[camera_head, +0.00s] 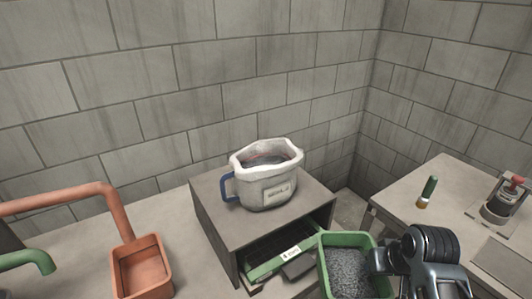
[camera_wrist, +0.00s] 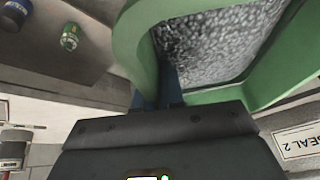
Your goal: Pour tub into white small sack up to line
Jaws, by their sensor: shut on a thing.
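The white small sack (camera_head: 265,175) stands open and upright on a grey box-like stand, with a blue handle on its left and a label on its front. A reddish line shows inside its mouth; what lies deeper is hard to make out. The green tub (camera_head: 323,262) is full of grey granules and sits at the lower right of the head view, to the right of and below the sack. My gripper (camera_head: 382,262) is shut on the tub's right side. In the wrist view the tub (camera_wrist: 205,96) and its granules fill the upper right, and its rim looks near level.
The stand (camera_head: 212,222) has an open shelf holding a green-edged tray (camera_head: 268,264). An orange bin (camera_head: 143,268) under an orange pipe (camera_head: 70,198) is at left, near a green spout (camera_head: 30,258). The right table (camera_head: 405,195) carries a green-topped marker (camera_head: 428,192) and a red-topped device (camera_head: 504,200).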

